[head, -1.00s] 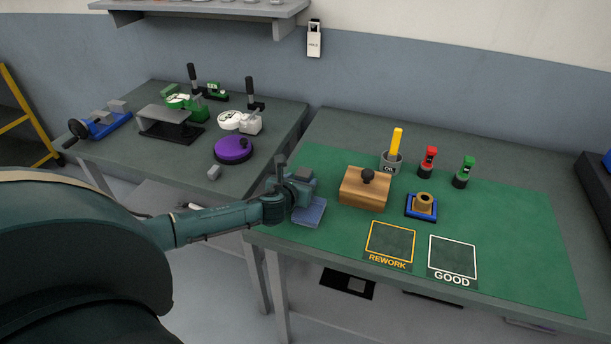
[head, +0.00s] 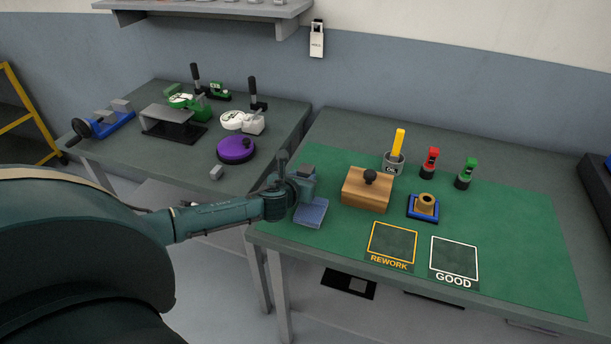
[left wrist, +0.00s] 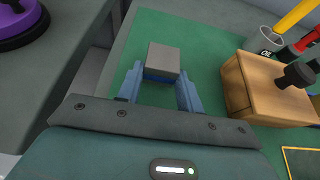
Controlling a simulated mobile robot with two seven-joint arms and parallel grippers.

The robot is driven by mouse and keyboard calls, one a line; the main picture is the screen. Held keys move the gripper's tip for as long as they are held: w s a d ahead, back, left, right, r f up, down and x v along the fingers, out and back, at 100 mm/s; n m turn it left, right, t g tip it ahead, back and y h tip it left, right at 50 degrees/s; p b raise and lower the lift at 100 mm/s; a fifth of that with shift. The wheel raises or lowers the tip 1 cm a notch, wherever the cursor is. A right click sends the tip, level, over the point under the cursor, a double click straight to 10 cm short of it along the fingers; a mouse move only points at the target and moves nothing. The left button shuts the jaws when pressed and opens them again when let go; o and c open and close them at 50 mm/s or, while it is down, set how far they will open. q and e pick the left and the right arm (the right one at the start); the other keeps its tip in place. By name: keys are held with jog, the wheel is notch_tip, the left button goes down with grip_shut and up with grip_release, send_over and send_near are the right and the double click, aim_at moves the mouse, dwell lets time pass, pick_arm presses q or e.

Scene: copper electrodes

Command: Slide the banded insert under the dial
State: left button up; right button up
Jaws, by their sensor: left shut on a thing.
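My left gripper (head: 304,181) is over the left edge of the green mat. In the left wrist view its two light-blue fingers (left wrist: 161,88) are on either side of a grey block with a blue band (left wrist: 163,61), and they are shut on it. The block also shows as a small grey shape in the head view (head: 307,170). On the left table stand a white dial gauge (head: 232,121) with a black lever and a green dial gauge (head: 184,101) behind a grey plate stand. The block is apart from both dials. My right gripper is not in view.
A purple disc (head: 236,149) and a small grey block (head: 216,173) lie on the left table, near its front. A gap separates the tables. A wooden block with a black knob (head: 366,190) stands right of my gripper, with the oil pot (head: 393,163) behind.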

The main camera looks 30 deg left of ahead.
aim_at(302, 167)
pick_arm(q)
jog(key=shift+r, duration=1.9)
